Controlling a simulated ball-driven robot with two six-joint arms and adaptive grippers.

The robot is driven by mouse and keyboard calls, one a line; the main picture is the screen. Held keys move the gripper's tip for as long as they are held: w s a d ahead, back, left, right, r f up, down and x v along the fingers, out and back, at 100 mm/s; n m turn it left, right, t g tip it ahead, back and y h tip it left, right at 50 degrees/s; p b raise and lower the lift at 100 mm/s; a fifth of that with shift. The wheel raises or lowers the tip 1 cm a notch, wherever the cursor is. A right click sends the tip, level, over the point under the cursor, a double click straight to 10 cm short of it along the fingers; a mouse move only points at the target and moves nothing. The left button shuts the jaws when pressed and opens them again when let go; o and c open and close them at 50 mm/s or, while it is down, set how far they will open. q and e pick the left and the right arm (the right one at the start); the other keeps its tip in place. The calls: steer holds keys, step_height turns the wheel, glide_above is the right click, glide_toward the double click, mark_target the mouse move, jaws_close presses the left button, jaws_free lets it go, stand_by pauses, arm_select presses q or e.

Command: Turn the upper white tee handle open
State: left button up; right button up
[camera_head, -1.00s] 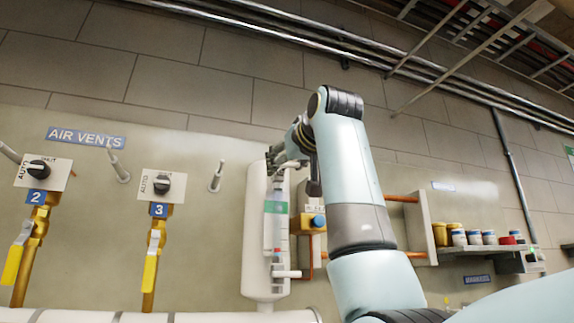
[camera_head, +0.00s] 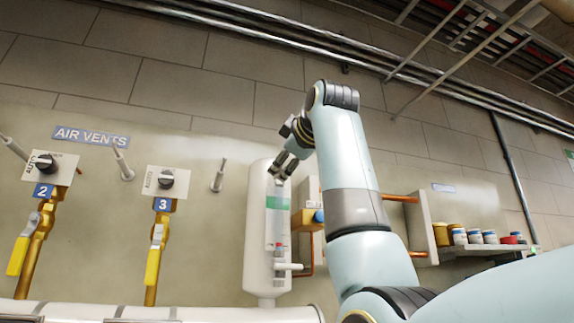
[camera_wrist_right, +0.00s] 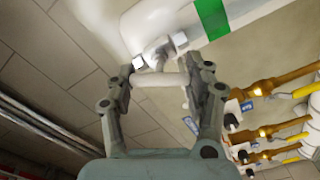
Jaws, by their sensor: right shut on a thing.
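My right gripper (camera_wrist_right: 165,72) is shut on the upper white tee handle (camera_wrist_right: 160,79) in the right wrist view. The bar of the handle lies crosswise between the two fingers, and its stem runs to the white fitting behind it. In the head view the right gripper (camera_head: 283,167) is at the top front of the white cylinder (camera_head: 262,230), and it hides most of the upper handle. The lower white tee handle (camera_head: 290,266) shows near the bottom of the sight tube (camera_head: 276,225). My left gripper is not in view.
Left on the wall are yellow-handled valves (camera_head: 153,265) below selector switches (camera_head: 167,180). Right of the cylinder are copper pipes (camera_head: 398,198) and a shelf (camera_head: 480,250) with several jars. My right arm covers the middle right.

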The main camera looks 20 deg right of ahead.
steer(key=n+b, duration=0.2)
steer(key=n, duration=0.3)
steer(key=shift+f+n, duration=0.15)
steer(key=shift+n, duration=0.15)
stand_by(0.5)
steer(key=o, duration=1.2)
steer(key=shift+a, duration=0.1)
steer(key=shift+s, duration=0.1)
steer(key=s, duration=1.1)
steer(key=shift+s+d, duration=0.25)
steer(key=shift+s, duration=0.15)
